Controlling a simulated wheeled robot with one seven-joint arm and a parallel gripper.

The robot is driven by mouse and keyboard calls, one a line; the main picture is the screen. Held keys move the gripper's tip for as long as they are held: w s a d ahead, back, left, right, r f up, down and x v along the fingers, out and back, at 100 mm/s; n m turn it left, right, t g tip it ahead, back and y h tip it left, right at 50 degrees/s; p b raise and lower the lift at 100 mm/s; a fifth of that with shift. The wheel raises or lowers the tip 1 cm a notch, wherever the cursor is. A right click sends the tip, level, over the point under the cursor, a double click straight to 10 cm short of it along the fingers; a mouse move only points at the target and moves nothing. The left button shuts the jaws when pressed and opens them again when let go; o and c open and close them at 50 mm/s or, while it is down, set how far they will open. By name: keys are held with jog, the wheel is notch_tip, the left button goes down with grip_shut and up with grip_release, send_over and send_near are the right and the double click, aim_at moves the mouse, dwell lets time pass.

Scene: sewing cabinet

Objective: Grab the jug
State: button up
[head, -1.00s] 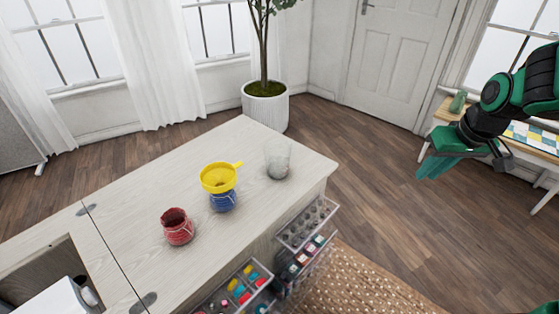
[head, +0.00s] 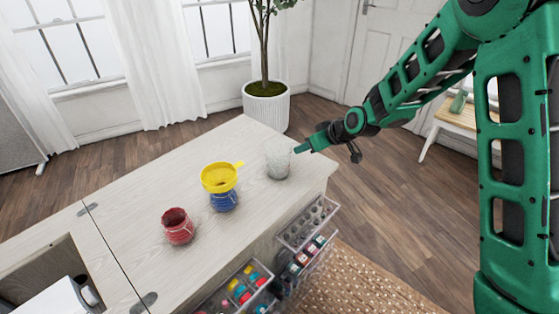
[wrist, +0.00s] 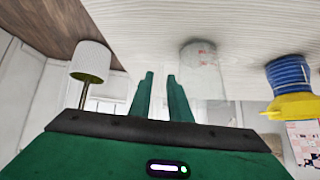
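The jug is most likely the clear, pale vessel (head: 278,161) standing upright near the far right corner of the cabinet top. My gripper (head: 300,148) reaches in from the right, with its fingertips beside the vessel's upper right side in the head view. In the upside-down wrist view, my gripper (wrist: 160,74) shows two green fingers with an empty gap between them. The vessel (wrist: 202,70) appears just right of the fingers there, not between them. I cannot tell whether a finger touches it.
A blue jar (head: 223,201) with a yellow funnel (head: 219,178) on top stands left of the vessel. A red jar (head: 177,227) stands farther left. Clear drawers (head: 307,221) stick out from the cabinet (head: 150,185). A potted plant (head: 266,107) stands on the floor behind it.

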aim_at(293, 155)
jog(key=shift+x, duration=3.35)
jog(key=shift+r, duration=0.1)
grip_shut()
